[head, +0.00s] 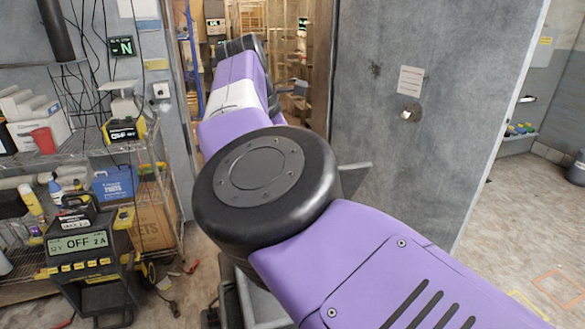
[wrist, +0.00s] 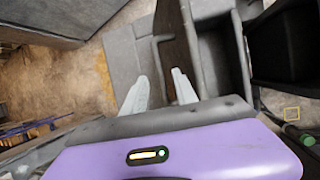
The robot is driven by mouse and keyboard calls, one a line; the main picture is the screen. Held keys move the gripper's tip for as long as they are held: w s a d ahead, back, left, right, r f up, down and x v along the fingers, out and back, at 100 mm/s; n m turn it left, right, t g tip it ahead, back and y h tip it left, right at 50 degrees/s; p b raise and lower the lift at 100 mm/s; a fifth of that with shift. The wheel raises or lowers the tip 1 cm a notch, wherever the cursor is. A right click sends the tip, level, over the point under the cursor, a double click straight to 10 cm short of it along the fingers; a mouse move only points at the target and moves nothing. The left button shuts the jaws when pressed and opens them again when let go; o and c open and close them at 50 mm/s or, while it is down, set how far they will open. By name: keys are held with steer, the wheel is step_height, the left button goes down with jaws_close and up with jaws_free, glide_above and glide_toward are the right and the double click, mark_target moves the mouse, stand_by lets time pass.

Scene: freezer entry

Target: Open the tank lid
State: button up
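My gripper (wrist: 160,76) shows in the wrist view. Its two pale fingers stand apart, with nothing held between them. Past the fingertips are a flat grey panel and a dark upright board; I cannot tell whether either is touched. I cannot make out a tank or its lid for certain in either view. In the head view my purple arm reaches up and away toward the doorway and covers the middle of the scene, so the gripper itself is not clearly seen there.
A wire shelf (head: 75,156) stands at the left, with a blue box (head: 114,184) on it. A yellow-and-black powered unit (head: 84,258) stands in front.

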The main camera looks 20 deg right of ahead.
steer(key=shift+v, duration=1.25)
